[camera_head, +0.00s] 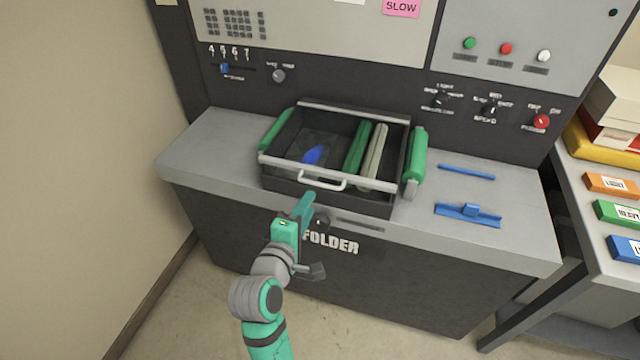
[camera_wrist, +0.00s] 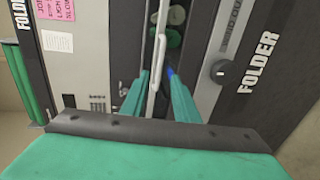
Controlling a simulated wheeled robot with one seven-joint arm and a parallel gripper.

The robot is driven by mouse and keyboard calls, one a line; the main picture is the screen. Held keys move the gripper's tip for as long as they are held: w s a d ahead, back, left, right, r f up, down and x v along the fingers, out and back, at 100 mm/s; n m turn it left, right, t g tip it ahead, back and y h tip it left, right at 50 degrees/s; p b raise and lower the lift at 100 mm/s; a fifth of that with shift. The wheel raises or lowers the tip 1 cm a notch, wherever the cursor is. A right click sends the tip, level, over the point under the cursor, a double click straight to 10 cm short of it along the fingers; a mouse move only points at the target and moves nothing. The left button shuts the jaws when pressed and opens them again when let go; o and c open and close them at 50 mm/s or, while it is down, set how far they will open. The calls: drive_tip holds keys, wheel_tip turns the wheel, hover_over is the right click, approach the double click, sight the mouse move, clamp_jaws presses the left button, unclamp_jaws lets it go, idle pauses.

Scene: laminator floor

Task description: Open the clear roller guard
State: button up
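The clear roller guard (camera_head: 318,148) lies over the dark box on the grey machine top in the head view. It looks shut, with pale rails at its front and back. Green and pale rollers (camera_head: 357,149) and a blue object (camera_head: 314,154) show through it. Its white handle (camera_head: 322,184) is at the front; it also shows in the wrist view (camera_wrist: 157,68). My gripper (camera_head: 308,203) is just in front of the handle. In the wrist view its two teal fingers (camera_wrist: 158,80) are apart, with the handle between them in the picture; contact cannot be told.
A green roller end (camera_head: 416,157) stands right of the box. Blue pieces (camera_head: 467,214) lie on the grey top (camera_head: 510,195) further right. A red knob (camera_head: 541,121) and other controls sit on the panel behind. A side table with coloured boxes (camera_head: 611,184) stands at right.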

sight(320, 183)
drive_tip(key=x, duration=1)
drive_tip(key=shift+w, duration=0.15)
drive_tip(key=shift+w+d+f, duration=0.1)
drive_tip(key=shift+d, duration=0.15)
drive_tip(key=shift+a, duration=0.1)
clamp_jaws()
